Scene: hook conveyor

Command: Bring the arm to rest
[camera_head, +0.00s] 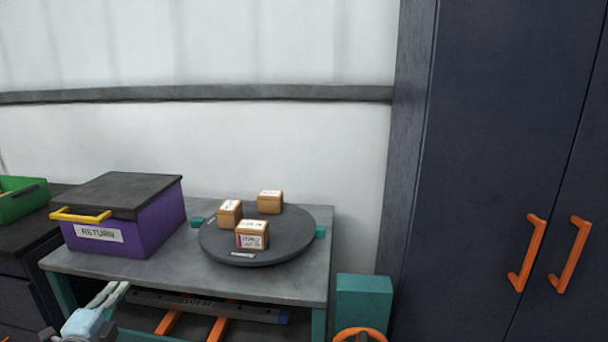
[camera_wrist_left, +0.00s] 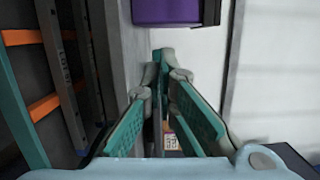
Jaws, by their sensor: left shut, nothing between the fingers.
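My left gripper (camera_head: 116,292) shows at the lower left in the head view, in front of the table's front edge and below the purple box. Its fingers are together with nothing between them. In the left wrist view the teal-padded fingers (camera_wrist_left: 163,62) meet near the middle of the picture. Past them, part of a small label shows, but I cannot tell what it is on. My right gripper is not in view.
A grey table (camera_head: 190,275) bears a purple RETURN box (camera_head: 155,218) with a dark lid and a dark turntable (camera_head: 290,245) with three small cartons. A green bin (camera_head: 20,203) stands at left. A dark cabinet (camera_head: 480,130) with orange handles stands at right.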

